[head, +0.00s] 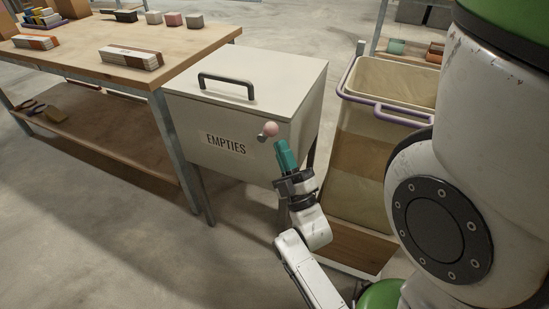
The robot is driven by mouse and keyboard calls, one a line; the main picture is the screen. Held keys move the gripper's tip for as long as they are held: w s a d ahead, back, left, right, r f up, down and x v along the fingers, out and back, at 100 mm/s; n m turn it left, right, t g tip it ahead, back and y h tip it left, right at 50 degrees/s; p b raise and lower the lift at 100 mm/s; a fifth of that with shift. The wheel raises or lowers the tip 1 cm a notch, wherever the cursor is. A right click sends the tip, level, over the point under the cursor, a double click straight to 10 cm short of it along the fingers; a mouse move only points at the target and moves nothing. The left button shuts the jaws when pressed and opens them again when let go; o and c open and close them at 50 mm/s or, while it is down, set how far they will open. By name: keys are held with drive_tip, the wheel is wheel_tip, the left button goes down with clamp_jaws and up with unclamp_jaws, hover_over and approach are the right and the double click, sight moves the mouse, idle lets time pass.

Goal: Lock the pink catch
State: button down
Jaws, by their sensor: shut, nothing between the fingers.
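The pink catch (270,129) is a small pink ball-shaped knob on the front of a pale box (181,111) labelled EMPTIES, near the top right of its front face. A small metal stub shows at the knob's lower left. My gripper (281,143) has teal fingers, which are shut and empty. The fingertips are just below and right of the knob, pointing up at it. I cannot tell whether they touch it. The box's lid (262,72) with its dark bar handle (227,84) is down.
A wooden workbench (190,45) with small blocks and card stacks stands to the left. A tall tan bin (364,150) with a purple rim stands close on the right, beside my arm. Shelving is behind it. Concrete floor (110,230) is clear in front of the bench.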

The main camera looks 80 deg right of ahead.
drive_tip(key=shift+w+r+n+y+p, duration=0.15)
drive_tip(key=shift+r+n+y+p, duration=0.3)
drive_tip(key=shift+n+y+p, duration=0.3)
drive_tip(key=shift+w+r+n+y+p, duration=0.15)
drive_tip(key=shift+r+n+y+p, duration=0.3)
drive_tip(key=shift+n+y+p, duration=0.3)
drive_tip(key=shift+w+t, duration=0.1)
drive_tip(key=shift+t, duration=0.2)
